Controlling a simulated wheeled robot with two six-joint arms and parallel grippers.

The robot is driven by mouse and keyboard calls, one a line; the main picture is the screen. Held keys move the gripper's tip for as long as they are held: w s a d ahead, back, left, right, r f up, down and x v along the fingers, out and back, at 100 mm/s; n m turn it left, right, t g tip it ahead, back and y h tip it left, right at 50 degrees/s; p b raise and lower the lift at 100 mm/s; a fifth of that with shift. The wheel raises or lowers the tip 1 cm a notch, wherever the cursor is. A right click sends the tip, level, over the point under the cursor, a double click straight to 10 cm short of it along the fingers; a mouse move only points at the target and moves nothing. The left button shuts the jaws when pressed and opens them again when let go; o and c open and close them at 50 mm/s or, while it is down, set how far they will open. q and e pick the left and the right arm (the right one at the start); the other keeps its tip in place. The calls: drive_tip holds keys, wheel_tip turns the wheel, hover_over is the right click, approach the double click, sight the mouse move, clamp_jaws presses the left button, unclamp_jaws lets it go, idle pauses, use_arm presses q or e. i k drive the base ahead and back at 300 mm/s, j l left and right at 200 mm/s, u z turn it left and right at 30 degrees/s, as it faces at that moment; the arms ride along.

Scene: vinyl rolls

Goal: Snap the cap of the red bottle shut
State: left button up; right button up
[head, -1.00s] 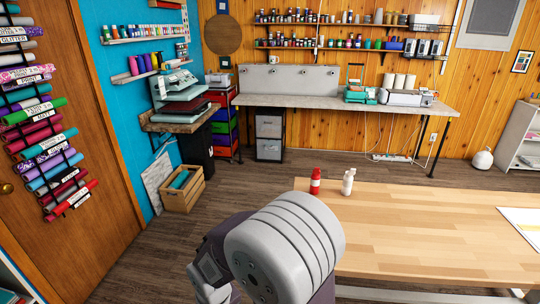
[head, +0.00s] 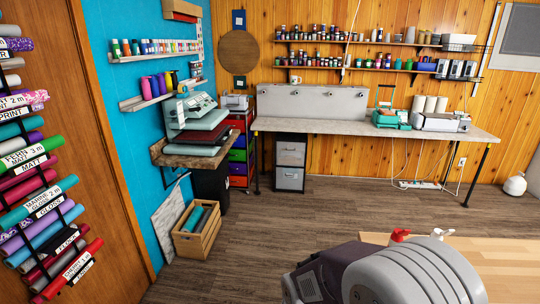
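The red bottle (head: 399,235) stands near the far left corner of the wooden table (head: 505,254), low in the head view. Its lower part is hidden behind my grey arm link, and only its top shows. It is too small to tell whether its cap is open or shut. A white bottle (head: 440,233) is just right of it, also mostly hidden by the arm. Neither gripper is in view; only a thick grey and dark arm link of mine fills the bottom right.
Open wooden floor lies left of the table. A wooden crate (head: 186,246) and a heat press on a small bench (head: 180,158) stand along the blue wall. A long grey counter (head: 340,127) runs along the back.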

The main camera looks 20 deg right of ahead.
sight(405, 232)
drive_tip(key=i+l+z, duration=0.2)
drive_tip(key=z, duration=0.2)
drive_tip(key=i+z, duration=0.8)
drive_tip(key=i+j+z, duration=0.1)
drive_tip(key=i+z, duration=0.15)
drive_tip(key=z, duration=0.15)
drive_tip(key=i+u, duration=0.15)
drive_tip(key=i, duration=0.15)
